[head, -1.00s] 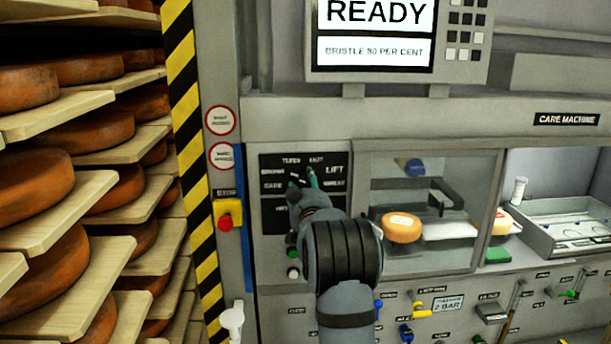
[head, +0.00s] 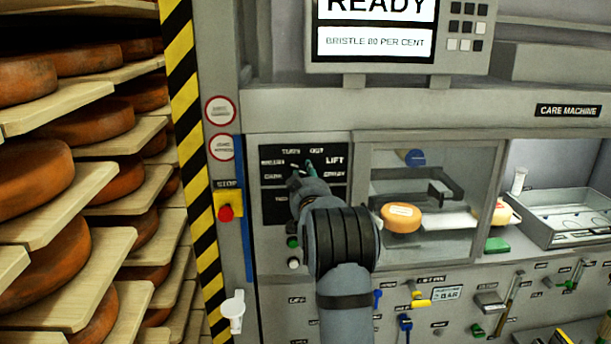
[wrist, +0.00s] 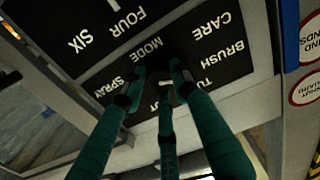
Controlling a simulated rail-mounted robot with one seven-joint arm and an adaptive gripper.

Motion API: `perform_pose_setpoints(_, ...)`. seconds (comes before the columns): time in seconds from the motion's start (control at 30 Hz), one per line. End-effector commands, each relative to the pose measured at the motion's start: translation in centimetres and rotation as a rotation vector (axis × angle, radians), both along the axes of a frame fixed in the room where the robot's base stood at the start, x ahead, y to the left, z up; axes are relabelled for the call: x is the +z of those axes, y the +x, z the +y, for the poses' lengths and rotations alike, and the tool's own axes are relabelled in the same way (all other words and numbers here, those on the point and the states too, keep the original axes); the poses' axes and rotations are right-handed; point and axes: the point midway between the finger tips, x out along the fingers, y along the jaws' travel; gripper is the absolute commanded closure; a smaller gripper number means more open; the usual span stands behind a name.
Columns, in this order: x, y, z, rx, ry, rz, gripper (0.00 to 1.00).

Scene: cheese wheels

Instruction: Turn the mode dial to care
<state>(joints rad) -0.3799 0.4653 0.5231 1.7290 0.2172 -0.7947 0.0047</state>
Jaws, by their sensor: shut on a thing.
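The black mode panel (head: 333,205) is on the machine's left front, with white labels that include CARE, BRUSH, LIFT and SPRAY. In the wrist view the panel appears upside down, with the CARE label (wrist: 209,27) at upper right and the MODE label (wrist: 146,51) just beyond the fingertips. My gripper (head: 302,167) reaches to the panel; its green fingers also show in the wrist view (wrist: 157,82). It is shut on the mode dial, which is mostly hidden between the fingertips. I cannot tell which label the dial points to.
A red stop button (head: 226,213) on a yellow box is left of the panel. Cheese shelves (head: 70,215) fill the left side. A glazed compartment with a cheese wheel (head: 401,217) is to the right. The display (head: 375,40) above reads READY.

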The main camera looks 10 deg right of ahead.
Motion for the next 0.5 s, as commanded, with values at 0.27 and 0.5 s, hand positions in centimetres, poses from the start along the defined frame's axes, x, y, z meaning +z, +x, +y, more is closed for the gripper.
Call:
perform_pose_setpoints(0.27,-0.25,-0.01,0.06,0.001,0.001,0.005,0.98)
perform_pose_setpoints(0.5,-0.53,-0.03,0.04,0.0,-0.028,0.008,0.98)
